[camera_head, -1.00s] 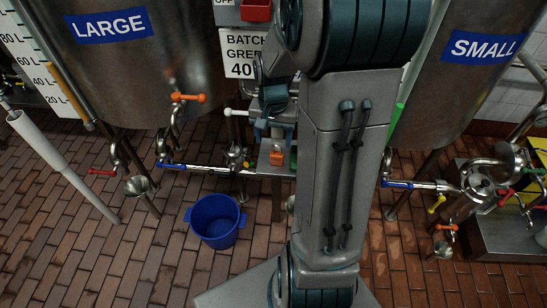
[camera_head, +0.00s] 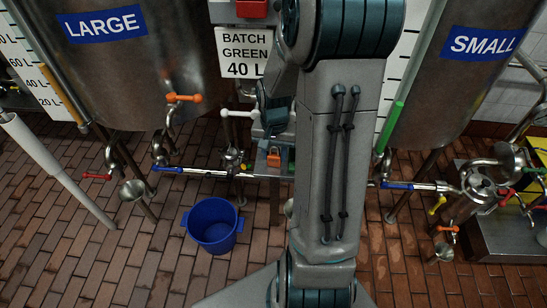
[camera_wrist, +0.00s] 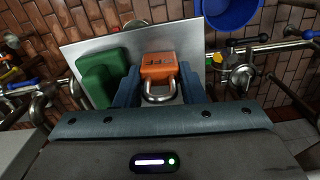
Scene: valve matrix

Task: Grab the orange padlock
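The orange padlock (camera_head: 273,158) is at a small grey metal plate (camera_head: 262,166) between the two tanks. In the wrist view, the padlock (camera_wrist: 158,67) has its body toward the top and its steel shackle toward me. My gripper (camera_wrist: 158,80) has one blue-grey finger on each side of the padlock, close to it. The fingers look open, with thin gaps beside the padlock. In the head view, my gripper (camera_head: 272,130) is just above the padlock, partly hidden by my arm.
A green object (camera_wrist: 102,78) lies on the plate left of my gripper. A blue bucket (camera_head: 213,226) stands on the brick floor. Pipes with an orange-handled valve (camera_head: 184,98) and a blue-handled valve (camera_head: 168,169) are to the left.

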